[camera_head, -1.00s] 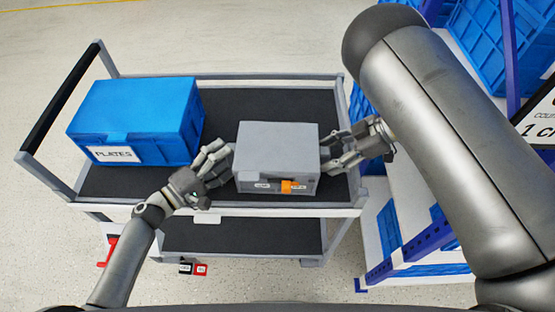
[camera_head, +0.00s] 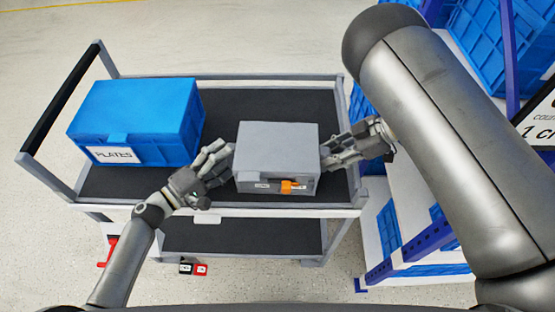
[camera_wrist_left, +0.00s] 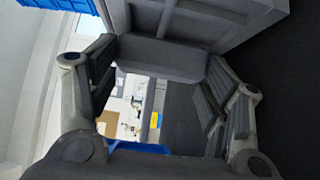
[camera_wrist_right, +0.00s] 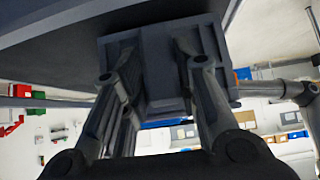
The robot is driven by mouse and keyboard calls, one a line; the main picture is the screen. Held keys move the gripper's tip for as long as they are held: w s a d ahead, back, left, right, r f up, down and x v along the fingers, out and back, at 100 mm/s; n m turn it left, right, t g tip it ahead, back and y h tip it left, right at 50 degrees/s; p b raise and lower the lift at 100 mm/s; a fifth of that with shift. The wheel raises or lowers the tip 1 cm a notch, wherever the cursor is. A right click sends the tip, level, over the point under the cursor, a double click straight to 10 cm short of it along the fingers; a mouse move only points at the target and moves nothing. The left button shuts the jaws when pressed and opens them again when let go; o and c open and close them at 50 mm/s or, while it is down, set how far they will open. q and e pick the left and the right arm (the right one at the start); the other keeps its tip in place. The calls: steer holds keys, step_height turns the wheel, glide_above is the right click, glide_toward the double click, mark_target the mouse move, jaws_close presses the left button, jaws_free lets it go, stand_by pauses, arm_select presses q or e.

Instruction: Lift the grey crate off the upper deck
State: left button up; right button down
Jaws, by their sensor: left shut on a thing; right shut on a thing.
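The grey crate (camera_head: 277,150) is a closed-looking box with labels and an orange piece on its front, over the right half of the cart's black upper deck (camera_head: 225,185). My left gripper (camera_head: 222,160) is shut on its left side and my right gripper (camera_head: 335,153) on its right side. In the left wrist view the crate's ribbed side (camera_wrist_left: 210,20) fills the top, between and beyond the fingers. In the right wrist view the fingers close around a block-like part of the crate (camera_wrist_right: 155,65). Whether its underside touches the deck is hidden.
A blue crate labelled PLATES (camera_head: 135,120) stands on the left of the deck, close to my left gripper. The cart's grey rails (camera_head: 250,77) edge the deck. A shelf rack with blue crates (camera_head: 395,225) is close at the right.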

steer(key=shift+r+p, duration=2.3)
steer(key=shift+r, duration=0.25)
steer(key=shift+w+f, duration=0.1)
